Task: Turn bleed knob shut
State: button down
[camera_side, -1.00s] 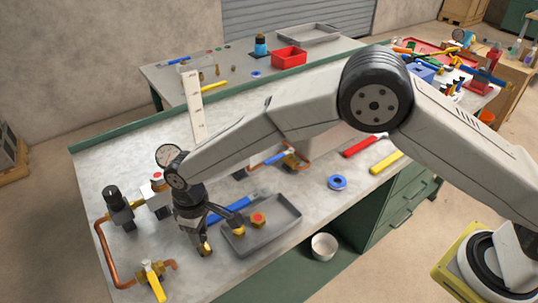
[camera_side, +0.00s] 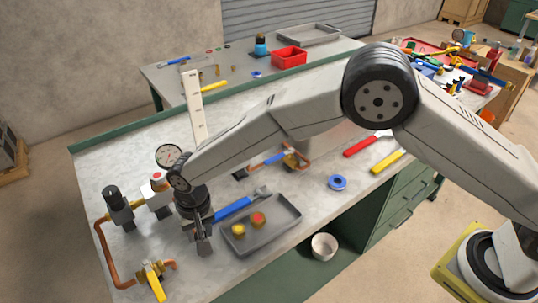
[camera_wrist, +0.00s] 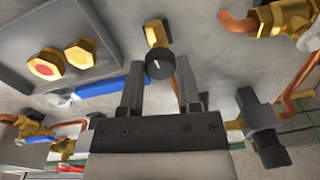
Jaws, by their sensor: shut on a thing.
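The bleed knob (camera_wrist: 160,64) is a small black round knob with a pale mark, on a brass fitting (camera_wrist: 156,33) at the end of a short valve body. My gripper (camera_wrist: 160,66) has a finger on each side of the knob in the wrist view and is shut on it. In the side view my gripper (camera_side: 204,245) points down at the bench beside the grey tray, and it hides the knob and its fitting there.
The grey tray (camera_side: 285,237) holds two brass plugs (camera_side: 258,219), one red-topped. A blue-handled wrench (camera_side: 233,208) lies behind it. Copper pipe (camera_side: 98,250), a yellow-lever valve (camera_side: 153,280), a black regulator (camera_side: 117,205) and a gauge (camera_side: 169,155) stand close to my gripper's left.

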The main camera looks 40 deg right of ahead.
jog(key=shift+s+m, duration=0.1)
jog(key=shift+m, duration=0.3)
jog(key=shift+c, duration=1.5)
grip_release()
jog(key=shift+r, duration=0.1)
jog(key=shift+d+r, duration=0.2)
jog(key=shift+r, duration=3.6)
